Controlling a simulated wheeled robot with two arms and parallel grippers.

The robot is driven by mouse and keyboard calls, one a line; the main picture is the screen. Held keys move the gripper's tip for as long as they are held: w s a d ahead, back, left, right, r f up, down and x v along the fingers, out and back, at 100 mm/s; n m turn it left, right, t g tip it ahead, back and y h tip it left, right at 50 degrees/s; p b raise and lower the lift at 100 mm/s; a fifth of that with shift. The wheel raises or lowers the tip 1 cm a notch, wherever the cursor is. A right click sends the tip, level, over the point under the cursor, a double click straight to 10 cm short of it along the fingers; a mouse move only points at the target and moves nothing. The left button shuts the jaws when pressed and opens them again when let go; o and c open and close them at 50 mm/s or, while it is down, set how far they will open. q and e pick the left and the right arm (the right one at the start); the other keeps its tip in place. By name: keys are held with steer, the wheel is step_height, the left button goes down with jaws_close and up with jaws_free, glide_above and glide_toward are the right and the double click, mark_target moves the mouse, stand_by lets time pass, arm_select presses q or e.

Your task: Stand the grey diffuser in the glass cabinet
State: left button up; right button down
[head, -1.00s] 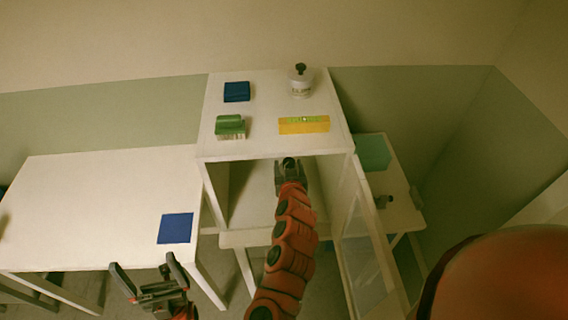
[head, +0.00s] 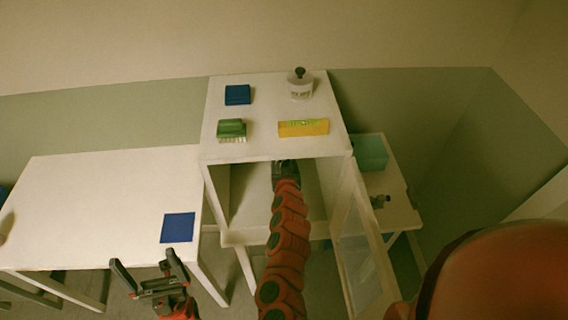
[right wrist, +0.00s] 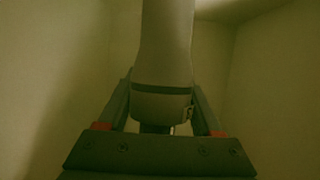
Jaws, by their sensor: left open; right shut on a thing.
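The white cabinet (head: 222,238) stands in the middle of the head view, its front open and its glass door (head: 362,245) swung out to the right. My right arm reaches into it, and the right gripper (head: 286,168) is partly hidden under the cabinet's top. In the right wrist view the right gripper (right wrist: 160,118) is shut on the grey diffuser (right wrist: 163,55), which stands up between its fingers with pale walls around. Whether its base touches the cabinet floor cannot be told. My left gripper (head: 150,268) is open and empty, in front of the left table.
On the cabinet top are a blue box (head: 237,95), a green brush (head: 231,130), a yellow box (head: 303,128) and a white bottle (head: 300,86). A blue mat (head: 178,227) lies on the left table (head: 100,210). A teal box (head: 370,153) stands on a right-hand table.

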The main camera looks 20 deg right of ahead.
steer(key=shift+f, duration=0.1)
steer(key=shift+c, duration=0.3)
jaws_free()
steer(key=b+v, duration=0.1)
steer(key=v, duration=1.1)
stand_by(0.3)
